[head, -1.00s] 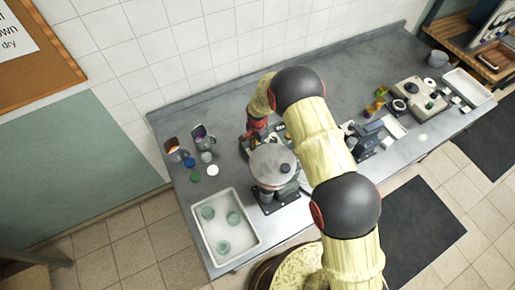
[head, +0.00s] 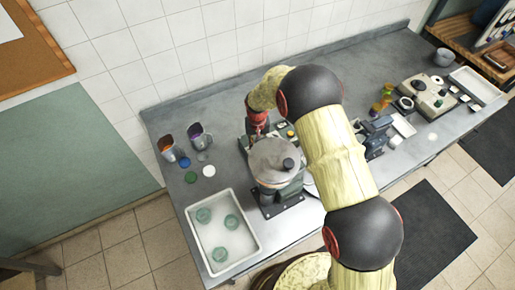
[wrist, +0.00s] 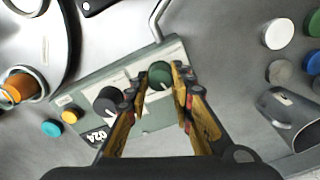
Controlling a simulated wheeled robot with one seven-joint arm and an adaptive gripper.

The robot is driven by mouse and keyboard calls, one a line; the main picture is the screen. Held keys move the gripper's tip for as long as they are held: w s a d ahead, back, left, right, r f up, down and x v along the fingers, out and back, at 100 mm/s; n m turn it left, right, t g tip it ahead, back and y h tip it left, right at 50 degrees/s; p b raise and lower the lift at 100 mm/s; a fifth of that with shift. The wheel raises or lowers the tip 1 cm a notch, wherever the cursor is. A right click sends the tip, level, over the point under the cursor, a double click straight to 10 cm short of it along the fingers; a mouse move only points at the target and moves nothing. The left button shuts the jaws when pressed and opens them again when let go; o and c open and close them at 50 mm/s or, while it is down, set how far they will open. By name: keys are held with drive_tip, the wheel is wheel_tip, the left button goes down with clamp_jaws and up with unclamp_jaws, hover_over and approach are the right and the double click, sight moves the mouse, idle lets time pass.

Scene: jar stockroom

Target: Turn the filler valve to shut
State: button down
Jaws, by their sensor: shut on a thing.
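In the wrist view, a grey-green control panel (wrist: 152,118) carries a round green knob (wrist: 160,74) with a pale pointer mark and a dark knob (wrist: 112,101) to its left. My gripper (wrist: 159,76) has one finger on each side of the green knob and is shut on it. No label naming the filler valve is readable, so I cannot tell from lettering which knob it is. In the head view, the filler machine with its round metal lid (head: 270,158) stands on the bench. My arm and the machine mostly hide the panel and fingertips there.
A white tray (head: 249,242) with green-tinted jars stands at the bench's front left. Other equipment (head: 428,97) fills the right end. The back strip of the grey bench (head: 330,55) is clear.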

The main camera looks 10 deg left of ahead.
drive_tip(key=n+b, duration=0.3)
drive_tip(key=n, duration=0.3)
drive_tip(key=shift+w+r, duration=0.1)
drive_tip(key=shift+n, duration=0.3)
idle(0.3)
drive_tip(key=c, duration=1.6)
unclamp_jaws()
drive_tip(key=shift+c, duration=0.2)
drive_tip(key=shift+o, duration=0.5)
wheel_tip(320, 180, up, 12)
